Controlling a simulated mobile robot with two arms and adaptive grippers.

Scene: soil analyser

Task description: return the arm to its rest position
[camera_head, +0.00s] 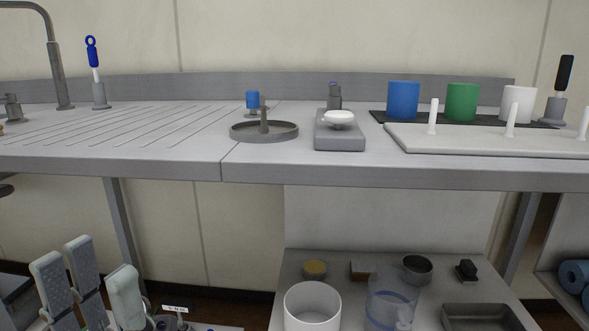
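My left gripper (92,259) stands at the lower left of the head view, fingers pointing up, below the front edge of the bench. Two textured grey fingers are on its left and one thicker finger is on its right. They stand apart with nothing seen between them, so it looks open and empty. Its base is cut off by the bottom edge. It appears clear of the bench. My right gripper is not in view.
The grey bench (270,172) holds a round tray (285,136), a scale (339,142), blue (403,98), green (462,101) and white (518,103) cups, and a white peg board (470,142). A lower shelf (470,277) holds a white bucket (313,308) and a clear beaker (389,300).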

